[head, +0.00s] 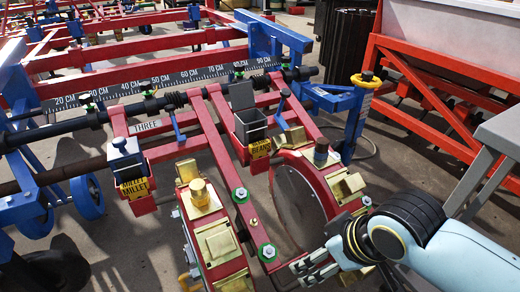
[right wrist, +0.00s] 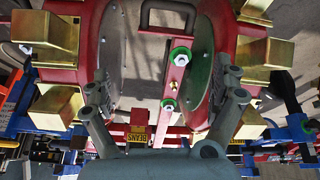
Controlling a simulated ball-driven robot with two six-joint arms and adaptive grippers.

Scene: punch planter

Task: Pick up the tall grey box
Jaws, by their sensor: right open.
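The tall grey box (head: 250,125) stands upright on the red frame of the planter, near the middle of the head view. Its lid is raised, and a yellow "BEANS" label (head: 260,149) is below it. My right gripper (head: 314,268) is open and empty at the lower right, apart from the box and nearer to me, beside the right planter wheel. In the right wrist view the open fingers (right wrist: 165,88) spread in front of the two wheels. A "BEANS" label (right wrist: 138,135) shows between them, but I cannot make out the box there. My left gripper is not in view.
Two red wheels with brass cups, the left one (head: 215,245) and the right one (head: 330,195), stand between me and the box. A shorter grey box (head: 125,157) with a "MILLET" label is at left. A ruler bar (head: 160,82) runs behind. A yellow-topped blue post (head: 357,115) stands right.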

